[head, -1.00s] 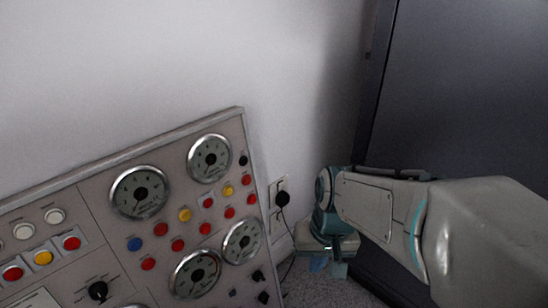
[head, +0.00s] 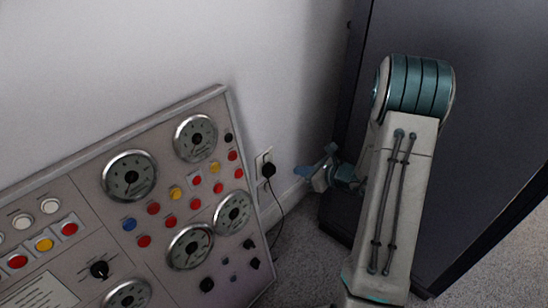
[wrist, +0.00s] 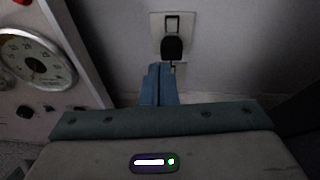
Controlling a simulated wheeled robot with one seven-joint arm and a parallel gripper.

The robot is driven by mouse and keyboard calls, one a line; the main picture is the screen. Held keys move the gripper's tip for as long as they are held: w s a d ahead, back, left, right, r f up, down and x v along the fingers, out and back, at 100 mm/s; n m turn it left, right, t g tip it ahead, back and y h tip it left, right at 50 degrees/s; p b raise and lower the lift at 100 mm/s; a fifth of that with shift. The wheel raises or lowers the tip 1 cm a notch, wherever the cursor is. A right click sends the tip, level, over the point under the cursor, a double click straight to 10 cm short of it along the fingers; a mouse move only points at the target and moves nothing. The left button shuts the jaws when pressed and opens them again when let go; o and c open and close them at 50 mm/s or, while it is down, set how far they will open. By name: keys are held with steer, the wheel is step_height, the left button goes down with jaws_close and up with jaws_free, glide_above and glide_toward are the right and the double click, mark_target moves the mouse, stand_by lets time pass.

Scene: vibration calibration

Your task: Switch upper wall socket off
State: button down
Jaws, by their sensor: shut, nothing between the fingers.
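The upper wall socket (head: 262,158) is a pale plate on the wall just right of the control panel, with a black plug (head: 269,170) in it. In the wrist view the socket plate (wrist: 158,24) shows a dark-framed rectangular switch (wrist: 172,24) above the black plug (wrist: 172,47). My gripper (head: 322,168) is to the right of the socket in the head view. In the wrist view its blue fingers (wrist: 159,84) are together and empty, pointing at the wall just below the plug. The fingers hide what lies lower on the wall.
The control panel (head: 112,178) with gauges and buttons stands close at the left. A dark cabinet (head: 480,130) stands on the right. A black cable (head: 280,222) hangs from the plug towards the grey carpet (head: 305,262).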

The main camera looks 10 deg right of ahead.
steer(key=shift+w+d+f+m+h, duration=0.15)
steer(key=shift+d+f+m, duration=0.1)
steer(key=shift+d, duration=0.1)
steer(key=shift+w+d+f+m+h, duration=0.1)
steer(key=shift+w+d+m+h, duration=0.05)
steer(key=shift+d+m, duration=0.15)
steer(key=b, duration=0.5)
glide_toward(268, 158)
steer(key=x, duration=0.5)
steer(key=shift+s+a+f, duration=0.15)
steer(key=shift+s+f, duration=0.05)
steer(key=shift+f, duration=0.25)
steer(key=shift+w+a+r, duration=0.15)
steer(key=shift+w+a, duration=0.2)
steer(key=shift+w, duration=0.15)
steer(key=shift+d+r, duration=0.1)
